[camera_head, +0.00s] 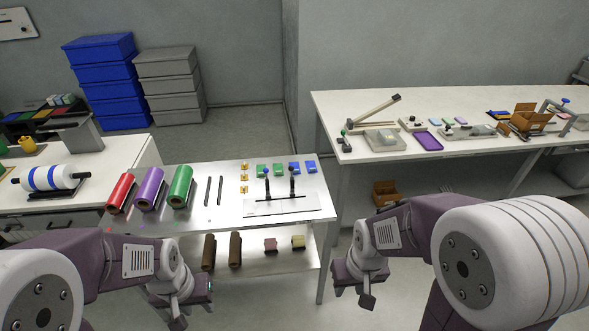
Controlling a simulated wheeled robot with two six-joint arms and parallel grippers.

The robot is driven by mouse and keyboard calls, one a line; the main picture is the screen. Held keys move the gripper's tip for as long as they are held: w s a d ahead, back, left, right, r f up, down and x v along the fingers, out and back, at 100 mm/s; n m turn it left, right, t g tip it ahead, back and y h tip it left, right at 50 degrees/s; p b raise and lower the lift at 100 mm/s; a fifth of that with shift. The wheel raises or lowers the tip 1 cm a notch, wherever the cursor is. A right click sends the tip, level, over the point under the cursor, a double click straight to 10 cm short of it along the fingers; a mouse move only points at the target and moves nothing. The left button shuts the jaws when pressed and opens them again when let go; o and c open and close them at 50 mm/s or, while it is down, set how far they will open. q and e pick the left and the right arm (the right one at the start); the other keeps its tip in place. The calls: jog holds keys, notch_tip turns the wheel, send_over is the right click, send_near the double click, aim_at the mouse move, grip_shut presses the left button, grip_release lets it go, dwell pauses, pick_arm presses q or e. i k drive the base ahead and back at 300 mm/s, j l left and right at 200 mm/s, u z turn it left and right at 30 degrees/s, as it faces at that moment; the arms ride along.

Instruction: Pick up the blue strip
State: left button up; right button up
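No single object stands out clearly as the blue strip. Two small blue flat pieces lie at the back right of the metal table, a left one (295,168) and a right one (310,166). A small light-blue flat piece (435,122) lies on the white table at the right. My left gripper (179,312) hangs low in front of the metal table, well short of these pieces. My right gripper (366,290) hangs in front of the gap between the tables, also apart from them. The finger openings are too small and turned away to read.
The metal table (225,228) holds red (121,192), purple (149,188) and green (180,186) rolls, two dark rods and a white plate (277,207) with upright dark posts. Brown rolls lie on its lower shelf. The white table (345,102) carries a purple tray (427,141).

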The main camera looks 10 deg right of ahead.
aim_at(296, 171)
jog(key=i+l+u, duration=0.25)
jog(key=l+u, duration=0.2)
jog(key=i+l+u, duration=0.1)
jog(key=l+u, duration=0.4)
jog(key=l, duration=0.2)
jog(key=l+u, duration=0.45)
jog(key=l, duration=0.2)
jog(key=l+u, duration=0.45)
jog(key=l, duration=0.2)
jog(key=k+l+u, duration=0.2)
jog(key=l+u, duration=0.25)
jog(key=l, duration=0.15)
jog(key=l+u, duration=0.3)
jog(key=l, duration=0.15)
jog(key=l+u, duration=0.25)
jog(key=l, duration=0.2)
